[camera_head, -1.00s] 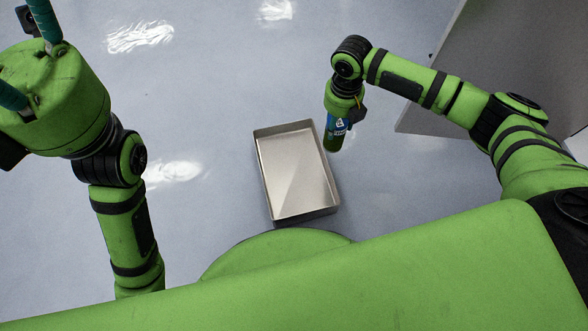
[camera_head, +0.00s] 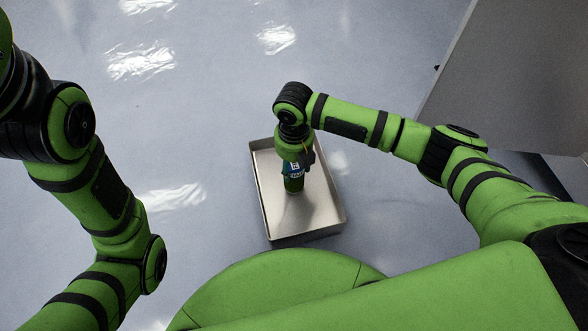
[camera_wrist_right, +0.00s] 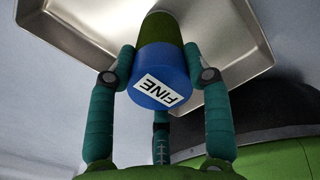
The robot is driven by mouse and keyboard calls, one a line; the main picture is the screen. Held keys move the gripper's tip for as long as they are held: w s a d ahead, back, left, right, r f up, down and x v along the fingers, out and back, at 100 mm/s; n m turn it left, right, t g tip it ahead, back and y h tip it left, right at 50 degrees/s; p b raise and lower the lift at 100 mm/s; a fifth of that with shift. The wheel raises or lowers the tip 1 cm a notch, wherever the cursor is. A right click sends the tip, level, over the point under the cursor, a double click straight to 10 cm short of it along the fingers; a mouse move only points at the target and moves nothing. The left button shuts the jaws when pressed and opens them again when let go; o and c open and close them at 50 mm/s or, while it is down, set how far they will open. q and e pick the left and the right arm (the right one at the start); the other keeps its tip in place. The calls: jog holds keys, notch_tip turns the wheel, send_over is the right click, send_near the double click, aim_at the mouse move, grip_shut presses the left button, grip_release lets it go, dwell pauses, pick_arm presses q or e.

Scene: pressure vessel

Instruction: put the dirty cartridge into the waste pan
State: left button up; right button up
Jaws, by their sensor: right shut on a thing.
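The cartridge (camera_head: 293,184) has a dark green body and a blue end. My right gripper (camera_head: 297,166) is shut on it. In the head view the cartridge hangs over the middle of the waste pan (camera_head: 316,209), a shallow metal tray on the floor; its height above the pan floor is hard to tell. In the right wrist view the fingers hold the cartridge (camera_wrist_right: 165,72) around its blue end, which has a white "FINE" label. My left gripper is out of view.
A grey panel (camera_head: 508,75) stands at the upper right. The shiny floor (camera_head: 200,110) around the pan is clear. My left arm is at the left edge, apart from the pan.

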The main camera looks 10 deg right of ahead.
jog(key=shift+f, duration=0.2)
jog(key=shift+f, duration=0.2)
jog(key=o, duration=1.3)
jog(key=shift+c, duration=0.2)
